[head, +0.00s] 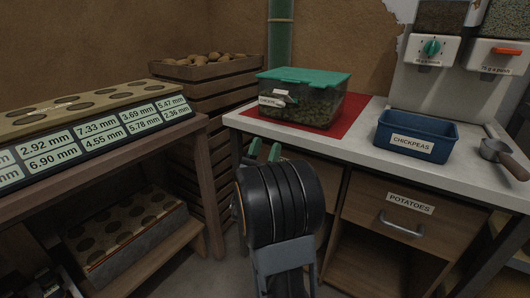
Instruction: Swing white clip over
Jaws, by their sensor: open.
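A clear box (310,108) with a green lid (305,76) stands on a red mat (352,118) on the light worktop. It is filled with small greenish-brown pieces. A small white clip (281,96) seems to sit on the box's left front side, beside a white label; it is too small to tell how it is set. My gripper (264,150) has green fingertips and is open, in front of and below the worktop's front left edge, apart from the box. Its dark wrist hides part of the cabinet behind.
A blue bin (416,136) labelled CHICKPEAS and a metal scoop (498,152) stand right of the mat, below white dispensers (440,62). A wooden shelf (192,143) with size displays stands left. Stacked crates (212,75) stand behind. Worktop between box and bin is clear.

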